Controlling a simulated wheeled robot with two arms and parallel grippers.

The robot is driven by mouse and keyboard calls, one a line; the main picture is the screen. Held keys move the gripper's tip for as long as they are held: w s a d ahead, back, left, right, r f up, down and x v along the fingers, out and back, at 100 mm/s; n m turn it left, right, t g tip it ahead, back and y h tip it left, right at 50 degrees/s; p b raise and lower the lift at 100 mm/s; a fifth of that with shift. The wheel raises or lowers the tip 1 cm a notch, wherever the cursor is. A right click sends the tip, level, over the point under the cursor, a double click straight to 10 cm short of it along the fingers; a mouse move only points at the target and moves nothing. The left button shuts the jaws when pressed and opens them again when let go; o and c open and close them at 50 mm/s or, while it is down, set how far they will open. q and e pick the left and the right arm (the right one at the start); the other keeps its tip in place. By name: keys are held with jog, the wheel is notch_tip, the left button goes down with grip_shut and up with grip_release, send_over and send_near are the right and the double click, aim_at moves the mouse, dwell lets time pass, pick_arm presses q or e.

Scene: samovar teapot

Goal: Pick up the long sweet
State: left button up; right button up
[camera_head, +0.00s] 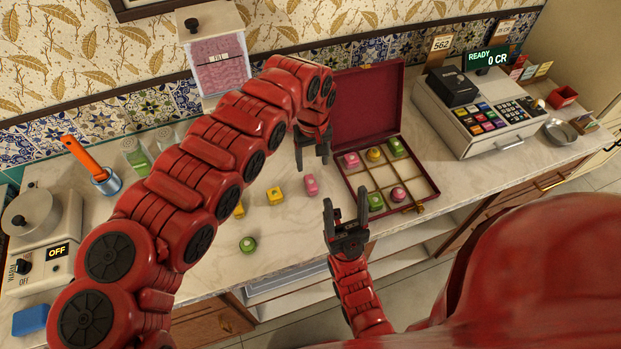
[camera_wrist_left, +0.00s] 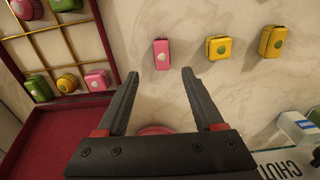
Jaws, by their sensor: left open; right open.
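A long pink sweet (camera_head: 311,185) lies on the counter left of the open box. In the left wrist view the pink sweet (camera_wrist_left: 162,54) lies just beyond the fingertips, roughly centred between them. My left gripper (camera_head: 312,161) is open and empty, pointing down behind the pink sweet; its fingers also show in the left wrist view (camera_wrist_left: 160,74). A squarish yellow sweet (camera_head: 275,196) and a somewhat longer yellow sweet (camera_head: 239,210), partly behind my left arm, lie further left. A round green sweet (camera_head: 247,244) lies nearer the front edge. My right gripper (camera_head: 345,199) is open and empty in front of the box.
The dark red box (camera_head: 430,187) has gold dividers, several sweets inside and a raised lid (camera_head: 366,103). A cash register (camera_head: 478,110) stands right. A white dispenser (camera_head: 213,45) stands behind my left arm. A pink rounded thing (camera_wrist_left: 155,130) is partly hidden by my left gripper.

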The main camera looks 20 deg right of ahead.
aim_at(311, 182)
pick_arm(q)
notch_tip(311, 182, down, 4)
jog(key=shift+p, duration=0.35)
jog(key=shift+f+p, duration=0.35)
jog(key=shift+f, duration=0.05)
notch_tip(311, 182, down, 4)
jog(key=shift+a+r+p, duration=0.1)
jog(key=shift+r+p, duration=0.1)
jog(key=shift+p, duration=0.25)
jog(key=shift+f, duration=0.6)
jog(key=shift+a, duration=0.1)
jog(key=shift+c, duration=0.3)
grip_shut()
